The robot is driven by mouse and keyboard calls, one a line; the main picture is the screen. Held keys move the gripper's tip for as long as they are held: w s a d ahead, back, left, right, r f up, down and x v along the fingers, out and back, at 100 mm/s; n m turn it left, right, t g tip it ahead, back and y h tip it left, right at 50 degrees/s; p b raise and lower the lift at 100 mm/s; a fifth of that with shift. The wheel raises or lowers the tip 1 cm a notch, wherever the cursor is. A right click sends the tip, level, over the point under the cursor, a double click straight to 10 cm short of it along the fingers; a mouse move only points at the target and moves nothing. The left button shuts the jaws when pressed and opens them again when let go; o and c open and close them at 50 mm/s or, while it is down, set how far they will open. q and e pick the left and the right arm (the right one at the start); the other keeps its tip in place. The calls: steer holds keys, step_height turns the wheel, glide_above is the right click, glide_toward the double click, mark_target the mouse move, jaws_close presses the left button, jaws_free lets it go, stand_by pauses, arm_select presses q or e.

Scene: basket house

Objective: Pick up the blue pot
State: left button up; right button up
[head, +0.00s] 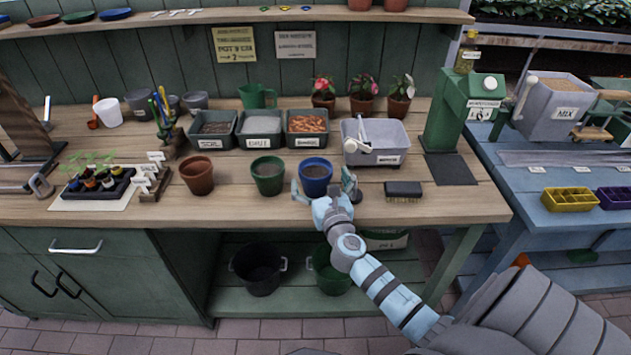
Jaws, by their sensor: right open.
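The blue pot (315,185) stands upright on the wooden bench near its front edge, with dark soil inside. My right gripper (325,190) is at the pot's front, its jaws open, with one finger at the pot's left side and the other at its right side. I cannot tell whether the fingers touch the pot. The gripper hides the lower front of the pot. My left gripper is not in view.
A green pot (268,182) and a terracotta pot (197,176) stand to the left. A brush (403,190) lies to the right. Behind are labelled bins (262,142) and a grey tub (386,156).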

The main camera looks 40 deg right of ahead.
mark_target(312, 159)
steer(key=b+x, duration=0.1)
steer(key=x, duration=0.3)
steer(key=shift+w+d+f, duration=0.1)
steer(key=shift+d, duration=0.05)
steer(key=shift+w, duration=0.15)
steer(key=c, duration=1.3)
step_height(312, 159, up, 20)
steer(key=p, duration=1.2)
